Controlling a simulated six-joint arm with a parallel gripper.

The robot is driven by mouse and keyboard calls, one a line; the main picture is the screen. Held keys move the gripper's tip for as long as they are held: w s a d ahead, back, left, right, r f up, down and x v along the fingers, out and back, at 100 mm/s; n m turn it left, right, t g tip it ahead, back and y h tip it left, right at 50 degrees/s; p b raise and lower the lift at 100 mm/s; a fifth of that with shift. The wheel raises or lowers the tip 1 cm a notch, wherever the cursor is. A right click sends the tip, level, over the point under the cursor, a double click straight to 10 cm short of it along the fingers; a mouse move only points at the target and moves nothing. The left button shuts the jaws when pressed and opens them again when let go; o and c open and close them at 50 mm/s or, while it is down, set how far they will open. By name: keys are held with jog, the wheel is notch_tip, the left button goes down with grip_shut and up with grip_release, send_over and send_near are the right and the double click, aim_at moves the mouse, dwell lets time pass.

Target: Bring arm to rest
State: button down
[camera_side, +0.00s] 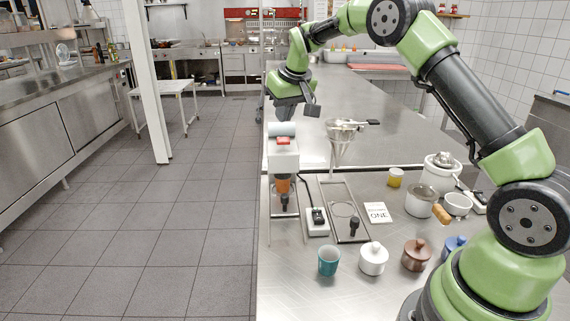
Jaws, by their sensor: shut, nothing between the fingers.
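My gripper (312,108) hangs in the air at the end of my green and black arm, above the far part of the steel counter (400,150). It is shut and empty. It is above and behind a white grinder-like machine (284,155) and a metal funnel on a stand (341,137), and appears apart from both. My arm reaches from its base at the lower right, up and over to the left.
A teal cup (328,261), white lidded pot (373,258) and brown lidded pot (416,254) stand in front. The counter's left edge drops to the tiled floor (170,240).

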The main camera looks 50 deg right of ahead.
jog(key=s+a+r+t+y, duration=0.2)
jog(key=s+a+r, duration=0.9)
jog(key=s, duration=0.4)
jog(key=s+a+f, duration=0.1)
jog(key=s+a, duration=0.1)
jog(key=s, duration=0.6)
jog(key=s+a+m+y, duration=0.1)
jog(key=s+a, duration=0.1)
jog(key=s, duration=0.6)
jog(key=shift+f+t, duration=0.35)
jog(key=shift+t, duration=0.05)
